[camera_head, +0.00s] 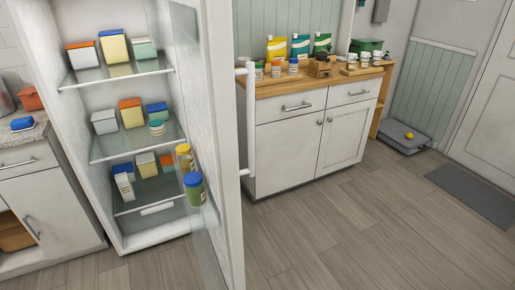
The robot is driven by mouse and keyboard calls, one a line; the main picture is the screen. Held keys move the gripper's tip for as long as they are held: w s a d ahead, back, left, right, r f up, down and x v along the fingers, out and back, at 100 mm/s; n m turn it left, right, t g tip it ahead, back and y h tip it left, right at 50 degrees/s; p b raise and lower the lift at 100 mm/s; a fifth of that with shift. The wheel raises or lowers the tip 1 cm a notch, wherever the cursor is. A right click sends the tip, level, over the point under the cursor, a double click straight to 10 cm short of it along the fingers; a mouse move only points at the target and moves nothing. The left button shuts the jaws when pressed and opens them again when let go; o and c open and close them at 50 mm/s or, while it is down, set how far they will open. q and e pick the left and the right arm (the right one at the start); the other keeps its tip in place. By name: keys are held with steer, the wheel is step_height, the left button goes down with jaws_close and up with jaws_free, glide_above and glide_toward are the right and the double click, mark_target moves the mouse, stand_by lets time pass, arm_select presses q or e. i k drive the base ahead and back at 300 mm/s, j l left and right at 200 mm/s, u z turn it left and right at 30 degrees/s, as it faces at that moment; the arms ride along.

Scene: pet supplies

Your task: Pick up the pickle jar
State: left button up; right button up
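A green jar with a blue lid (195,190), which looks like the pickle jar, stands upright at the inner side of the open fridge door. A second jar with a yellow lid (185,158) stands just behind it and above it in the picture. The white fridge (68,205) stands open. Its door (222,130) is swung out to the right. Neither of my grippers is in view.
The glass fridge shelves hold several boxes (131,112) and a small tub (157,128). A cabinet (300,150) with jars and bags on top stands behind the door.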

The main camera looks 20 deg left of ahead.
mark_target(195, 197)
steer(key=i+l+u, duration=0.1)
steer(key=u, duration=0.95)
steer(key=i+l+u, duration=0.2)
steer(key=l+u, duration=0.15)
steer(key=l, duration=0.25)
steer(key=i+l+u, duration=0.1)
steer(key=l+u, duration=0.3)
steer(key=l, duration=0.2)
steer(key=l+u, duration=0.35)
steer(key=l, duration=0.3)
steer(key=k+l, duration=0.4)
steer(key=k, duration=0.2)
steer(key=i+j+z, duration=0.15)
steer(key=j, duration=0.3)
steer(key=i+j+z, duration=0.1)
steer(key=j, duration=0.35)
steer(key=i+j+z, duration=0.15)
steer(key=j, duration=0.3)
steer(key=j+z, duration=0.1)
steer(key=j, duration=0.35)
